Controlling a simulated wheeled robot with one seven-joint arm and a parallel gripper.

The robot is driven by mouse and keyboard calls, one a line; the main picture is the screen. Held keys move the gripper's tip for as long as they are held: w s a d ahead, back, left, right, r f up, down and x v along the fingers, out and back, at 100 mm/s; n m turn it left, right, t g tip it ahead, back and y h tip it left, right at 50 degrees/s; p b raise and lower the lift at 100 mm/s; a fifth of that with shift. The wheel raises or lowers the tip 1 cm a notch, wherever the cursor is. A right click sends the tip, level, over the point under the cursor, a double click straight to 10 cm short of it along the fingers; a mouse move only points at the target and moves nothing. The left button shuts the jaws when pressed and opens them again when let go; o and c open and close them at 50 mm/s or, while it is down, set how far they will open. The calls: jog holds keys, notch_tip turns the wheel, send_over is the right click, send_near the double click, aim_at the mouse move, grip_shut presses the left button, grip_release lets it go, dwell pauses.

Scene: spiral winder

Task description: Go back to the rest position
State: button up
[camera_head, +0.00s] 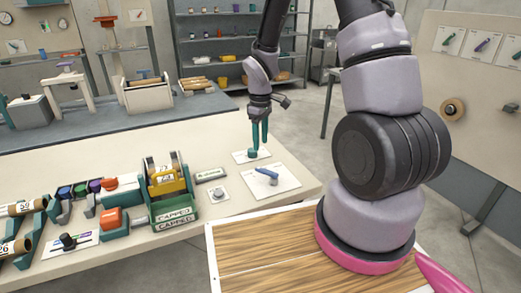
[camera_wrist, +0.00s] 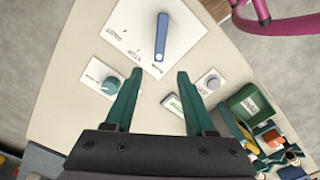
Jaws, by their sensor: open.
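My gripper (camera_head: 260,142) points down over the table's far right part, its two teal fingers apart with nothing between them. In the wrist view my gripper (camera_wrist: 158,74) also shows open and empty. A blue bar (camera_head: 267,173) lies on a white printed plate in front of the fingers; the bar also shows in the wrist view (camera_wrist: 161,37). A teal knob (camera_wrist: 110,86) on a small white card is near one fingertip. A grey round knob (camera_wrist: 211,83) on another card is beside the other finger.
A green CAPPED box (camera_head: 174,216) with yellow parts stands left of the cards. Several coloured pieces on teal stands fill the table's left. A wood-topped board (camera_head: 262,256) is in front of the table. A grey bench (camera_head: 130,118) and shelves stand behind.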

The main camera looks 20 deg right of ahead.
jog(key=shift+r, duration=0.2)
jog(key=s+d+r+m+t, duration=0.2)
jog(key=r+m, duration=0.1)
jog(key=r, duration=0.6)
jog(key=s+d+r+m+t, duration=0.1)
jog(key=r+m, duration=0.2)
jog(key=r, duration=0.7)
jog(key=s+d+r+m+t+y, duration=0.1)
jog(key=s+r+m+t, duration=0.3)
jog(key=s+r, duration=1)
jog(key=shift+d+m+y, duration=0.25)
jog(key=shift+m+y, duration=0.25)
jog(key=shift+m, duration=1.1)
